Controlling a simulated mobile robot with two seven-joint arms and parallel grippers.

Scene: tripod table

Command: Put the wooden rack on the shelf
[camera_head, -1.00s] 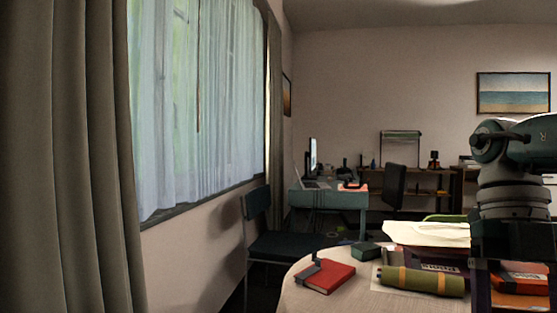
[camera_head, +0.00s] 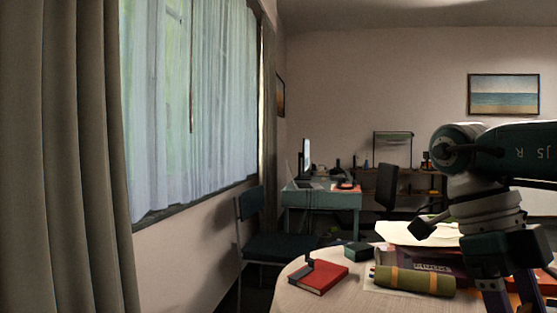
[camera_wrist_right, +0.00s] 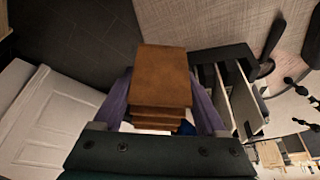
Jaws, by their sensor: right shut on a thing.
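In the right wrist view, a brown wooden block-like thing with stacked slats, which looks like the wooden rack (camera_wrist_right: 162,76), sits between the purple fingers of my right gripper (camera_wrist_right: 163,105). The gripper is shut on it. In the head view my right gripper (camera_head: 508,293) is at the lower right, over or in front of the round table's right side; the rack cannot be made out there. A low brown shelf (camera_head: 420,184) stands against the far wall, partly hidden by a chair. I cannot tell whether it is the task's shelf. My left gripper is not in view.
The round table (camera_head: 292,280) holds a red book (camera_head: 318,277), a dark green box (camera_head: 358,252), an olive roll (camera_head: 413,280) and papers. A blue chair (camera_head: 285,246) stands by the window wall. A teal desk (camera_head: 322,200) is farther back.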

